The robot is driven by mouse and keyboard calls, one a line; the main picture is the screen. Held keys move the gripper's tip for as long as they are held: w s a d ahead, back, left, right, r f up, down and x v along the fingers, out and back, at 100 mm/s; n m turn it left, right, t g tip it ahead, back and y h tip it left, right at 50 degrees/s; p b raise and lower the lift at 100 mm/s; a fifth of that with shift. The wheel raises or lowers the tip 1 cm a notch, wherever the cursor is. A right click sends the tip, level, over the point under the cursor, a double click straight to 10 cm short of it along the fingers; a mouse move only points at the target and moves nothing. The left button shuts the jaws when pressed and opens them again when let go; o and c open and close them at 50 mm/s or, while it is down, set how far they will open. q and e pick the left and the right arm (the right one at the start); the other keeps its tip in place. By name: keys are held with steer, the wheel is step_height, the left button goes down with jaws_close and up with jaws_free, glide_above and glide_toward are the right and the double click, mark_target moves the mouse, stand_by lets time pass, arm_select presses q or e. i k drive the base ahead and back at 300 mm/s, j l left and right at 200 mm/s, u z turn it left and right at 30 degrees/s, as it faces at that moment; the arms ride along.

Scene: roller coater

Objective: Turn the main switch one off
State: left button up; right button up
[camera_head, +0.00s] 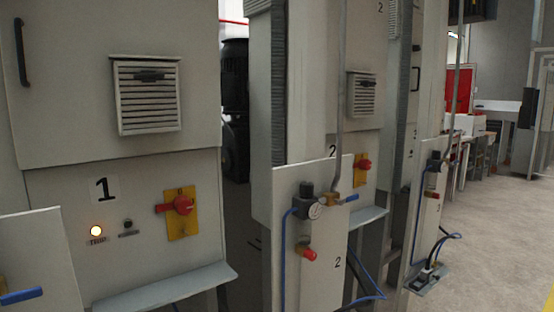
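Main switch one is a red rotary knob (181,205) on a yellow plate (188,226) on the front of the left cabinet (60,185). Its handle lies roughly horizontal, pointing left. Neither of my grippers shows in the head view.
A ledge (165,287) juts out below the switch. A panel (35,265) with a blue-handled valve stands at the lower left. Cabinet two, to the right, has a similar red switch (362,164) and a front panel (330,240) with hoses. Open floor (495,240) lies far right.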

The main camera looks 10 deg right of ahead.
mark_target(182, 203)
steer(key=l+u, duration=0.35)
steer(key=i+l+u, duration=0.1)
steer(key=u, duration=0.2)
steer(key=l+u, duration=0.35)
steer(key=k+l, duration=0.05)
